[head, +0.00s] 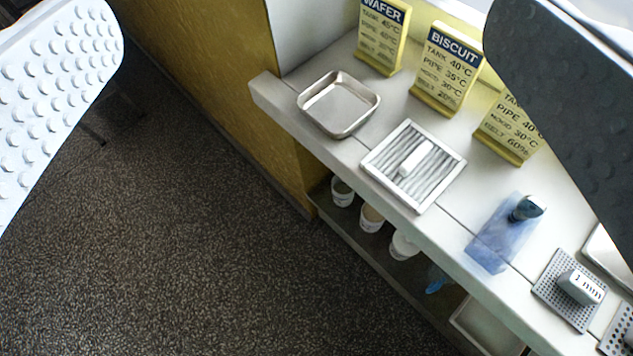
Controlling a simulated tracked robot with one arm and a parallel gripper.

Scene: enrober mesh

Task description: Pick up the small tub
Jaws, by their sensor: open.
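Three small white tubs stand in a row on the shelf under the counter: one with a dark top (342,191), one with a tan top (371,218) and one with a white top (404,244). The counter edge partly overhangs them. I cannot tell which one the task means. My gripper (304,40) is open and empty, with one pale studded finger at the left and one dark finger at the upper right. The tubs lie beyond and below the fingers, apart from them.
The counter (268,92) holds a steel tray (338,104), a ridged mesh frame (414,166) with a white block, a blue sheet (500,237) and a perforated plate (552,297). Sign cards (447,68) stand behind. A blue item (436,280) and a pale bin (486,328) are below. The speckled floor (180,220) is clear.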

